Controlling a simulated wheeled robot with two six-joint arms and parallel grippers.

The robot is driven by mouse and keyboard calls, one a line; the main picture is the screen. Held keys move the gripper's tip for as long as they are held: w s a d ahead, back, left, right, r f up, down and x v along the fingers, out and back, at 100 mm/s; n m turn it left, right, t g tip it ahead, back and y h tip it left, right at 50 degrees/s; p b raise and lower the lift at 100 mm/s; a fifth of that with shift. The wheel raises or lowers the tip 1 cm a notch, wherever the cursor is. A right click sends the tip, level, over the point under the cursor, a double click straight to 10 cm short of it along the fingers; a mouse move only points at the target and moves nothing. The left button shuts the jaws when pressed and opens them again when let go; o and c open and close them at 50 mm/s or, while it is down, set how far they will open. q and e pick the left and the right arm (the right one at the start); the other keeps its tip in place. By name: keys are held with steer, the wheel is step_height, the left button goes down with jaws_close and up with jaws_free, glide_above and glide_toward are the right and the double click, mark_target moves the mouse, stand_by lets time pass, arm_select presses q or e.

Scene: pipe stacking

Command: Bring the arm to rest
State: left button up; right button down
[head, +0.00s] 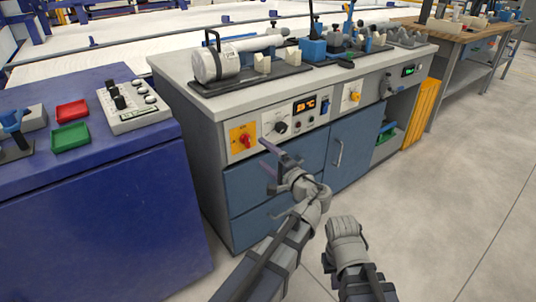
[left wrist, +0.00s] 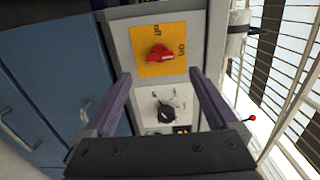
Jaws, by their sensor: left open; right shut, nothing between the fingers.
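My left gripper (head: 264,165) is in front of the upper panel of the grey and blue workbench cabinet. Its two purple-grey fingers are apart with nothing between them. In the left wrist view the open gripper (left wrist: 158,74) frames the panel, with the red rotary switch (left wrist: 158,54) and its yellow plate beyond the fingertips. The black knob (left wrist: 165,112) shows between the fingers. The red switch also shows in the head view (head: 246,140), left of the gripper. My right arm (head: 346,240) reaches up from the bottom; its gripper cannot be made out.
The workbench (head: 180,72) carries a white cylinder machine (head: 215,64) and blue tools. A blue cabinet (head: 90,215) on the left holds a red tray (head: 72,110), a green tray (head: 70,137) and a control box (head: 133,105). The floor (head: 440,220) at right is clear.

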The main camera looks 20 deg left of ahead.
arm_select(q)
steer(key=s+a+f+n+g+h, duration=0.1)
steer(key=s+f+n+g+h, duration=0.35)
steer(key=f, duration=0.55)
steer(key=s+a+f+n+g+h, duration=0.2)
steer(key=s+f+g+h, duration=0.25)
steer(key=s+f, duration=0.45)
steer(key=s+d+r+m+g+h+p, duration=0.15)
steer(key=s+d, duration=0.25)
steer(key=d, duration=0.4)
steer(key=s+d+m+g+h+p, duration=0.1)
steer(key=s+d+h+p, duration=0.25)
steer(key=d, duration=0.55)
step_height(320, 180, up, 38)
steer(key=s+y+p, duration=0.1)
steer(key=p, duration=3.6)
steer(key=shift+p, duration=0.3)
steer(key=shift+c, duration=0.3)
